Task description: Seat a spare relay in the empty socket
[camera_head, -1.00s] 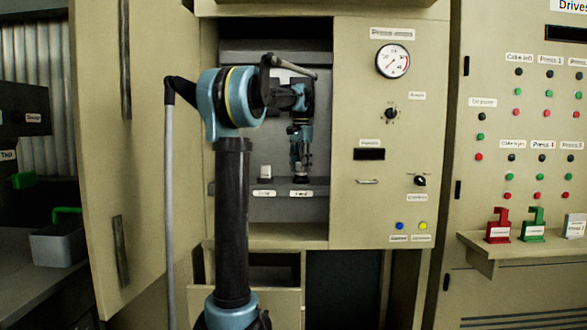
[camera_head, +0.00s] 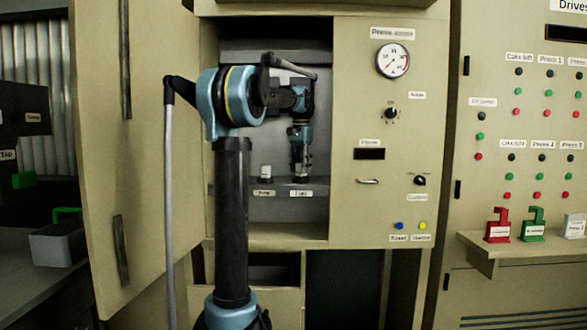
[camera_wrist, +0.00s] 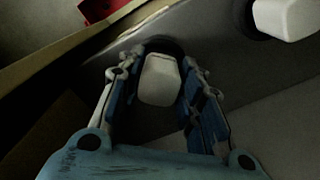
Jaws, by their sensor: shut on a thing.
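My gripper (camera_head: 300,179) reaches into the open cabinet bay, pointing down above the right-hand label on the shelf (camera_head: 239,189). In the wrist view my gripper (camera_wrist: 158,88) has its fingers on both sides of a white block-shaped relay (camera_wrist: 159,80), shut on it. A dark rounded patch shows just behind that relay; its base is hidden, so I cannot tell how deep it sits. A second white relay (camera_head: 265,173) stands on the shelf to the left, above the left-hand label. It also shows in the wrist view (camera_wrist: 284,18) at the upper right, in a dark round socket.
The cabinet door (camera_head: 140,150) stands open at the left. The control panel (camera_head: 350,215) with gauge, knobs and handle borders the bay on the right. The shelf's front edge and bay walls are close around my gripper. A red thing (camera_wrist: 95,8) shows at the top of the wrist view.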

